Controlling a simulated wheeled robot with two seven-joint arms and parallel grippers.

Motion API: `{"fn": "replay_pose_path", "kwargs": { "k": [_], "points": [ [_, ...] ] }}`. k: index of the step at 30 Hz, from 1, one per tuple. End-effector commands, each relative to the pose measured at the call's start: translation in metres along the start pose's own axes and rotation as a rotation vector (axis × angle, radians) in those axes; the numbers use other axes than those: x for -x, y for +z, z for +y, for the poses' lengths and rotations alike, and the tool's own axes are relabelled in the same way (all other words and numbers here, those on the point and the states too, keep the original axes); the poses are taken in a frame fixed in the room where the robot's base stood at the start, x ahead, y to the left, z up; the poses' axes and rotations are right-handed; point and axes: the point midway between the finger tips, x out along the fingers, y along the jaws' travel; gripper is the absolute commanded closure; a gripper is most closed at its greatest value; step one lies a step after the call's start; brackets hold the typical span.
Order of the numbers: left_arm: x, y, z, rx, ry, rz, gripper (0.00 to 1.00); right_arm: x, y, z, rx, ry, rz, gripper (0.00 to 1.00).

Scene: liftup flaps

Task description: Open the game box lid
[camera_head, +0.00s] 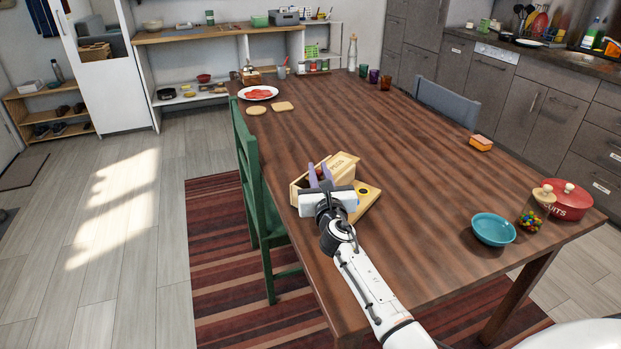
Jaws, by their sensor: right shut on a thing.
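The wooden game box (346,166) is on the dark wood table (420,165), near its left edge. A light wooden panel with lettering shows at its back. A yellowish part with a dark round spot (368,193) shows at its right. My right gripper (320,176) reaches in from the lower right, with its purple fingers over the box. It is shut on a part of the box that looks like the lid, but my gripper hides the contact. How far the lid is raised I cannot tell. My left gripper is not in view.
A green chair (248,175) stands against the table's left side. A sponge (480,143) lies farther back. The table's middle is clear.

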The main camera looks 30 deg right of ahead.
Motion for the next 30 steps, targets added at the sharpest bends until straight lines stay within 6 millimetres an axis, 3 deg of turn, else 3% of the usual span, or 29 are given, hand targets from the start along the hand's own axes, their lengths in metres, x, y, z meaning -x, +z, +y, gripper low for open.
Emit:
{"fn": "replay_pose_path", "kwargs": {
  "k": [10, 11, 14, 23, 30],
  "points": [
    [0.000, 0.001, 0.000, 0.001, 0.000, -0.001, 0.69, -0.004, -0.001, -0.004, -0.002, 0.000, 0.002, 1.00],
    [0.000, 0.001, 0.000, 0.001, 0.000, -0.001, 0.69, -0.004, -0.001, -0.004, -0.002, 0.000, 0.002, 0.80],
    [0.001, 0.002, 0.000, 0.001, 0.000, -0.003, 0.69, -0.004, -0.001, -0.004, -0.002, 0.000, 0.002, 0.67],
    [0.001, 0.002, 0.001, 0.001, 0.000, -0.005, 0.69, -0.002, 0.000, -0.004, -0.001, -0.001, 0.002, 0.67],
    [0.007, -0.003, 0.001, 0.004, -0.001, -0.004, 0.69, 0.030, 0.000, -0.004, 0.000, 0.001, 0.004, 0.67]
  ]
}}
